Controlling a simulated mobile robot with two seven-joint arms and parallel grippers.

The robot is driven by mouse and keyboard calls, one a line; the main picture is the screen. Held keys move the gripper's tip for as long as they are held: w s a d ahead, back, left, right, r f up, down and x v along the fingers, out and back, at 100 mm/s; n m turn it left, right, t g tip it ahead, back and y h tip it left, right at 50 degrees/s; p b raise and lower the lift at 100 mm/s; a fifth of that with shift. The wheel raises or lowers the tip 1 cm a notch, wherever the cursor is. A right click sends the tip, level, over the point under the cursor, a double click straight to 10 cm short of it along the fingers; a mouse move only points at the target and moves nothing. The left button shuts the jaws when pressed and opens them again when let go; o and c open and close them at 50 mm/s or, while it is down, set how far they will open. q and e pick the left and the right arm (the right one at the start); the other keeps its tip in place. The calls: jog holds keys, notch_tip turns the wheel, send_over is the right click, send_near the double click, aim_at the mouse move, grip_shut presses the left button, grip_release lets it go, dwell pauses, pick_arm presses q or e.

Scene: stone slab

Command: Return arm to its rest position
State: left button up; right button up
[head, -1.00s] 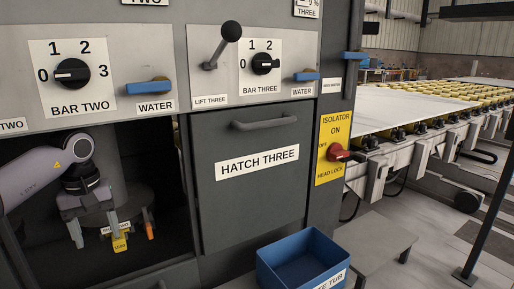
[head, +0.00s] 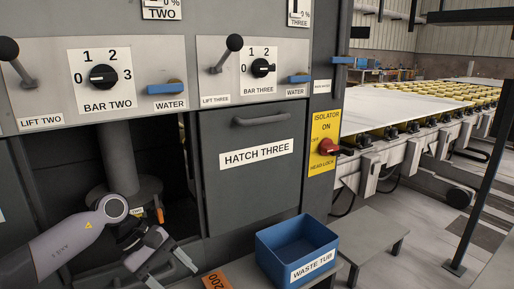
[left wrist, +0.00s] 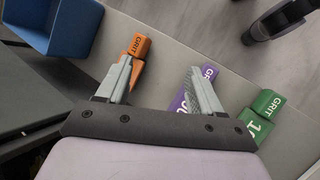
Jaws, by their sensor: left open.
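My left arm comes in from the lower left in the head view. My left gripper (head: 178,268) is low in front of the open bay, left of the waste tub. In the left wrist view the left gripper (left wrist: 160,78) has its two fingers spread with nothing between them. Beyond the fingers lie an orange grit block (left wrist: 137,50), a purple block (left wrist: 196,90) and a green grit block (left wrist: 262,112) on a grey bench top. My right gripper is in neither view.
A blue waste tub (head: 279,238) stands right of the gripper. Hatch three (head: 256,185) is shut. The red isolator switch (head: 327,146) is on the panel at right.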

pick_arm(q)
jog(key=s+d+r+n+t+h+p, duration=0.1)
jog(key=s+d+r+n+t+h, duration=0.15)
jog(key=d+n+h, duration=0.45)
jog(key=s+d+r+n+t+h+p, duration=0.15)
jog(key=s+d+n+h, duration=0.25)
jog(key=d+n, duration=0.4)
jog(key=s+a+f+m+t+y+p, duration=0.15)
jog(key=a+f+m+t+y, duration=0.3)
jog(key=m, duration=0.75)
jog(key=s+a+f+m+t+y, duration=0.3)
jog(key=a+f+m+y, duration=0.15)
jog(key=m, duration=0.65)
jog(key=s+a+f+m+t+y+p, duration=0.15)
jog(key=a+f+m+t+y, duration=0.3)
jog(key=m, duration=0.75)
jog(key=s+a+f+n+g+y, duration=0.1)
jog(key=s+a+f+n+g, duration=0.1)
jog(key=s+n, duration=0.2)
jog(key=s+a+f+n+g+y, duration=0.1)
jog(key=s+a+f+n+g, duration=0.1)
jog(key=s, duration=0.4)
jog(key=f+n+g, duration=0.1)
jog(key=n, duration=0.1)
jog(key=shift+s+a+f+n, duration=0.2)
jog(key=shift+a+f+n, duration=0.1)
jog(key=shift+f, duration=0.05)
